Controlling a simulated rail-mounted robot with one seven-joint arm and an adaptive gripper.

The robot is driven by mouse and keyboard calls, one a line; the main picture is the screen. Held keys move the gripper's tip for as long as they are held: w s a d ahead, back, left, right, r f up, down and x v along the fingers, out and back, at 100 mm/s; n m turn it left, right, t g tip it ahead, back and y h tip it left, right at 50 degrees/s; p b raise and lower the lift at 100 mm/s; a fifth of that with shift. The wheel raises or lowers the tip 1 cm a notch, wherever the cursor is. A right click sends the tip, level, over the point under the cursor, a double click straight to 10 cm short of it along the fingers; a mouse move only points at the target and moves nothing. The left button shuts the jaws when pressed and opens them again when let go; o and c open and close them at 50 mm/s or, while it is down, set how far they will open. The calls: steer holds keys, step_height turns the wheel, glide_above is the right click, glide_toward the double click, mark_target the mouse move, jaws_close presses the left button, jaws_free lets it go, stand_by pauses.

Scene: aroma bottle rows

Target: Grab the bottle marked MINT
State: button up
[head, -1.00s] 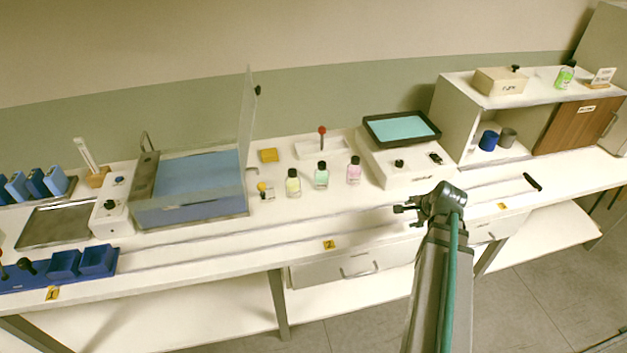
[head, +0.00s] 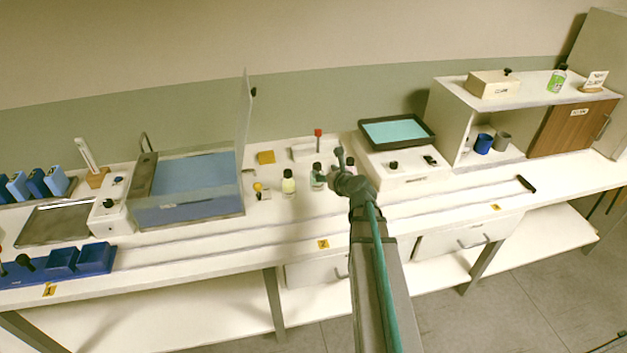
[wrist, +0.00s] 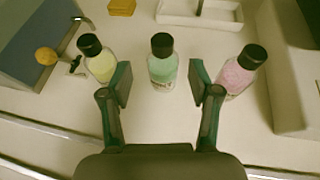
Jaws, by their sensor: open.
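Three small bottles with black caps stand in a row on the white bench. In the wrist view the green bottle (wrist: 162,70) is in the middle, the yellow bottle (wrist: 101,62) is left and the pink bottle (wrist: 236,76) is right. Their label text is too small to read. My gripper (wrist: 161,88) is open, its fingers pointing at the row, with the green bottle between and just beyond the fingertips. In the head view my gripper (head: 335,168) partly covers the green bottle (head: 317,177) and hides most of the pink one; the yellow bottle (head: 289,182) is clear.
A clear-lidded blue basin (head: 190,185) stands left of the bottles. A box with a teal-topped tray (head: 397,131) stands to the right. A yellow block (head: 266,157) and a small white tray (wrist: 200,12) lie behind the row. The bench front is mostly clear.

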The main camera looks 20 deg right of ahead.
mark_target(319, 166)
steer(key=x, duration=0.3)
steer(key=shift+w, duration=0.15)
steer(key=x, duration=0.1)
steer(key=p+x, duration=0.1)
steer(key=x, duration=0.1)
steer(key=p+x, duration=0.1)
steer(key=shift+w+d, duration=0.2)
steer(key=shift+d, duration=0.05)
steer(key=shift+w+f, duration=0.25)
steer(key=shift+w, duration=0.15)
jaws_close()
